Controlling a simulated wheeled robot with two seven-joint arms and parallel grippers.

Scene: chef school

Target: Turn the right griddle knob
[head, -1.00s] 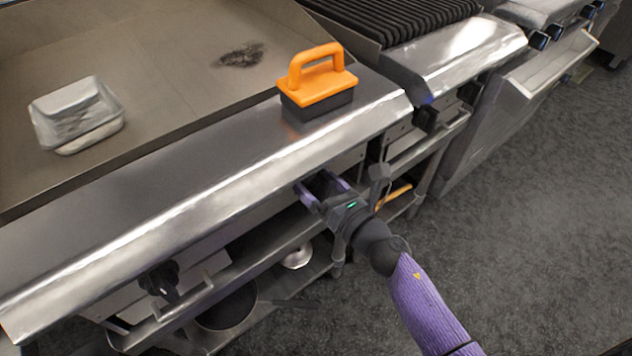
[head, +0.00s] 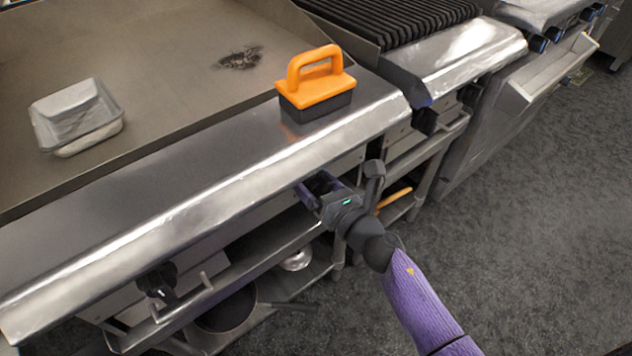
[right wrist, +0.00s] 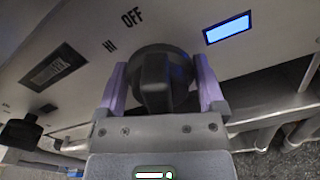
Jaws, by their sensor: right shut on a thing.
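The right griddle knob (right wrist: 155,82) is a round black dial with a raised grip bar, on the griddle's front panel. My right gripper (right wrist: 160,88) is shut on it in the right wrist view, one purple finger on each side of the dial. In the head view my right gripper (head: 312,188) reaches under the griddle's steel front edge, which hides most of the knob. The panel carries OFF and HI marks beside the knob. My left gripper is in neither view.
The griddle (head: 180,95) holds a grey tray (head: 78,115) and an orange-handled scraper block (head: 316,82) near its front edge. The other black knob (head: 157,280) is at lower left. A shelf with a pan (head: 228,310) lies below. The floor at right is clear.

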